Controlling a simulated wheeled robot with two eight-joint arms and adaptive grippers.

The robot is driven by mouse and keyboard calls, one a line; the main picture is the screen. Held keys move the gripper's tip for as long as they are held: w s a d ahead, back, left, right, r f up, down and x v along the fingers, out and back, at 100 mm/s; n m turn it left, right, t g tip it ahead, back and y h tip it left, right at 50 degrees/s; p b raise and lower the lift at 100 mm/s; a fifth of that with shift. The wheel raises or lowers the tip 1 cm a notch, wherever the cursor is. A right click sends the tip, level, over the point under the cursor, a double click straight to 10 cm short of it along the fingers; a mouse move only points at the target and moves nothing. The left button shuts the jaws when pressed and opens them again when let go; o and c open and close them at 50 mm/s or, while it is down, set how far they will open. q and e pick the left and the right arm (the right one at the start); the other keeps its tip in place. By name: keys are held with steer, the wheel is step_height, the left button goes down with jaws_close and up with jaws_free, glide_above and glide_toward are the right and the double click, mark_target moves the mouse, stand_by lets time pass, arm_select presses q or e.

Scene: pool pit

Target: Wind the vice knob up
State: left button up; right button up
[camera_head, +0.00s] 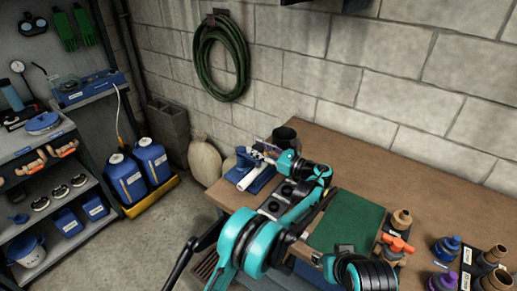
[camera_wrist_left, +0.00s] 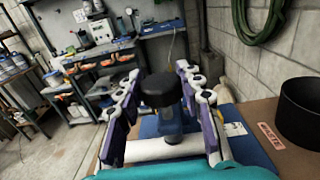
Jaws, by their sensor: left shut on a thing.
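The blue vice (camera_head: 264,186) stands at the left end of the wooden bench, with a white pipe (camera_head: 249,178) lying in it. My left gripper (camera_head: 258,153) is at the top of the vice. In the left wrist view the round black vice knob (camera_wrist_left: 161,89) sits between the two purple-and-white fingers of my left gripper (camera_wrist_left: 160,98), which are shut on it. Below the knob the blue vice body (camera_wrist_left: 178,128) and the white pipe (camera_wrist_left: 165,149) show. In the head view the knob is hidden by the gripper. My right gripper is not in view.
A black cup (camera_head: 284,137) stands behind the vice, close to my left gripper. A green mat (camera_head: 345,220) lies on the bench (camera_head: 400,172). Several fittings, including an orange-handled valve (camera_head: 398,244), stand at the right. Shelves (camera_head: 85,187) and blue jugs (camera_head: 127,180) are at the left.

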arm_select(q)
steer(key=shift+f, duration=0.25)
steer(key=o, duration=1.2)
steer(key=shift+c, duration=0.2)
steer(key=shift+w+a+f, duration=0.1)
steer(key=shift+w, duration=0.05)
steer(key=shift+r, duration=0.2)
steer(key=v, duration=1.2)
